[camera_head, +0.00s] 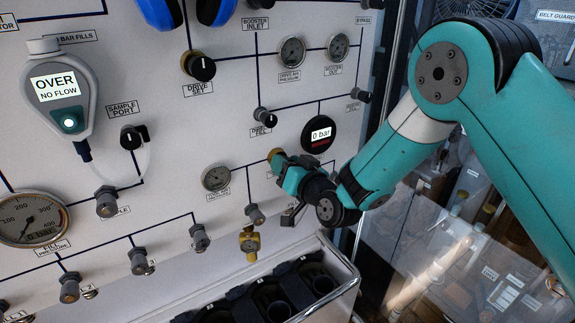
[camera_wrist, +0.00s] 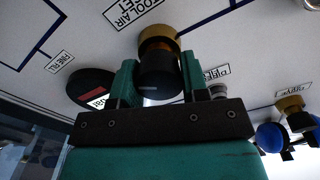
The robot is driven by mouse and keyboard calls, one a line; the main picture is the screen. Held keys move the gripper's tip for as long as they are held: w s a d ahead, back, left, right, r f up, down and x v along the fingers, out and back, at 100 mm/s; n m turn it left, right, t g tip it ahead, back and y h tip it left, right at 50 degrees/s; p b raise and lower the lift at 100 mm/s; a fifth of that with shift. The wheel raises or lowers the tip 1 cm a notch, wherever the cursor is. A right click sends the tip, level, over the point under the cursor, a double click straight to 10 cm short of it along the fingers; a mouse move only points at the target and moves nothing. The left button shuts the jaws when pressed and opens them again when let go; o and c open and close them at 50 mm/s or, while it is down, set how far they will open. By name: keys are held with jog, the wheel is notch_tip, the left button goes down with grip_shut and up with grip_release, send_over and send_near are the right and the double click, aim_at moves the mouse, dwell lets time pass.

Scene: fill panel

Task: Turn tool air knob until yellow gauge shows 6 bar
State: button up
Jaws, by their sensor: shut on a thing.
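The tool air knob (camera_wrist: 157,75) is a black knob on a brass collar, under a label reading TOOL AIR SET in the wrist view. My gripper (camera_wrist: 158,82) has one finger on each side of the knob and is shut on it. In the head view my gripper (camera_head: 284,172) is against the panel and hides most of the knob; a bit of its brass collar (camera_head: 274,154) shows. A small round gauge (camera_head: 216,178) with a pale face is left of my gripper; its needle is too small to read. No gauge looks clearly yellow.
A black round display (camera_head: 320,134) reading 0 bar is just above right of my gripper. A brass fitting (camera_head: 250,243) and a metal-railed rack (camera_head: 345,268) are below. The drive set knob (camera_head: 199,66) is above left. A handheld meter (camera_head: 58,95) reads OVER, NO FLOW.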

jog(key=o, duration=0.9)
jog(key=shift+s+d+f+b, duration=0.2)
jog(key=shift+s+d+b, duration=0.1)
jog(key=shift+b, duration=0.25)
jog(key=b+v, duration=1.4)
jog(key=v, duration=0.2)
jog(key=shift+s+d+r, duration=0.15)
jog(key=shift+s+r, duration=0.05)
dwell(0.9)
